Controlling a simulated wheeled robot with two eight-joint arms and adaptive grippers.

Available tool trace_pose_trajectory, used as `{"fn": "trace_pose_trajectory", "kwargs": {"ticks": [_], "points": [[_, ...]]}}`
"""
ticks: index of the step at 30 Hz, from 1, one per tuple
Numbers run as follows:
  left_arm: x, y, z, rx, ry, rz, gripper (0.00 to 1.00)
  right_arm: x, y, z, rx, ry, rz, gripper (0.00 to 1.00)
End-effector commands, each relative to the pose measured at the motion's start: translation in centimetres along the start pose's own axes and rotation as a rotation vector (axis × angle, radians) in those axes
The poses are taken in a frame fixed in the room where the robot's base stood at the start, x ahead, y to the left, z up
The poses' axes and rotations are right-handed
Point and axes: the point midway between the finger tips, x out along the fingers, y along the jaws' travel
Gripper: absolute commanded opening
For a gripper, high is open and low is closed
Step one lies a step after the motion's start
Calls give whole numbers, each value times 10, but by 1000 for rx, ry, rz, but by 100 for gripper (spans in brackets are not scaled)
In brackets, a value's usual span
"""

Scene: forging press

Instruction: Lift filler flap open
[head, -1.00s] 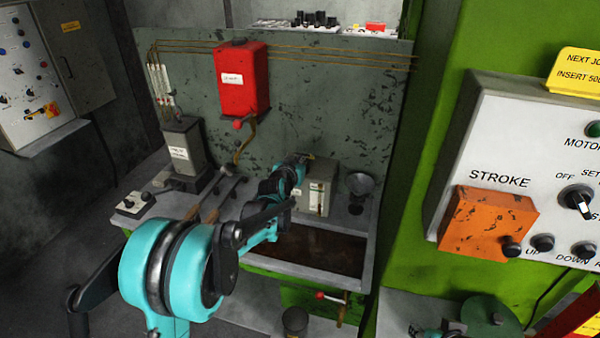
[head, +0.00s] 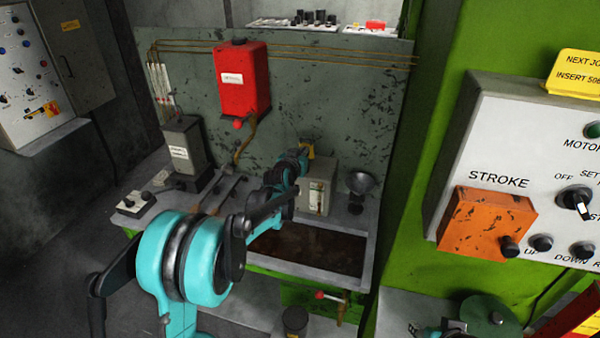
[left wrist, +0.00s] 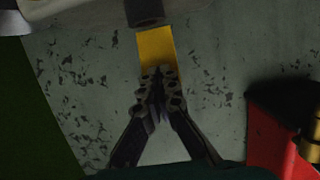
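The filler box is a grey metal box (head: 318,190) with a pale sight panel, standing on the bench behind the dark tray. A yellow flap (head: 309,150) shows at its top and looks raised. In the left wrist view the yellow flap (left wrist: 156,48) is a strip beside a dark cylinder. My left gripper (head: 300,160) is at the flap, partly hidden by its own arm. In the left wrist view its fingertips (left wrist: 158,86) are together at the strip's near end; whether they pinch it is unclear. A teal and dark part of my right arm (head: 440,328) shows at the bottom edge.
A red tank (head: 240,80) with a hose hangs on the back panel. A dark lamp-like fitting (head: 360,187) stands right of the box. A grey box (head: 186,150) and tools lie left. The green press (head: 425,180) with its control panel bounds the right side.

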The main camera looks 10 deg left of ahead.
Motion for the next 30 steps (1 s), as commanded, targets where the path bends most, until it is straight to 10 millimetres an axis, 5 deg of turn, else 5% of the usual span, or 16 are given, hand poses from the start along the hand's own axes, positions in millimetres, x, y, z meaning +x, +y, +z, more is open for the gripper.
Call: {"fn": "trace_pose_trajectory", "kwargs": {"ticks": [20, 30], "points": [[33, 0, -8, 1, 0, 0, 0, -1, 0, -1, 0, 0, 0, 40], [33, 0, -8, 1, 0, 0, 0, -1, 0, -1, 0, 0, 0, 40]]}}
